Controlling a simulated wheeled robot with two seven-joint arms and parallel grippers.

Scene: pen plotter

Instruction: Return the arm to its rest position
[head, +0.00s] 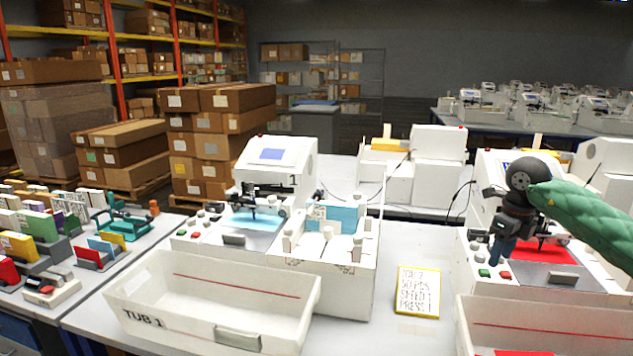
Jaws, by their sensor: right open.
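My right arm, in a green sleeve, reaches in from the right edge of the head view. Its right gripper (498,258) points down in front of the right plotter (484,213), above its front panel of buttons, left of the red sheet (545,251). The gripper is open, and I see nothing held in it. Whether it touches the plotter I cannot tell. The arm hides part of this plotter. The left plotter (307,160) has a screen and a blue sheet (257,219) on its bed. My left gripper is not in view.
A white tub marked TUB 1 (172,319) stands before the left plotter. Another white tub (580,318) with something red inside stands at the lower right. A yellow-edged note card (417,291) lies between them. Colored blocks and card racks (98,252) crowd the left table.

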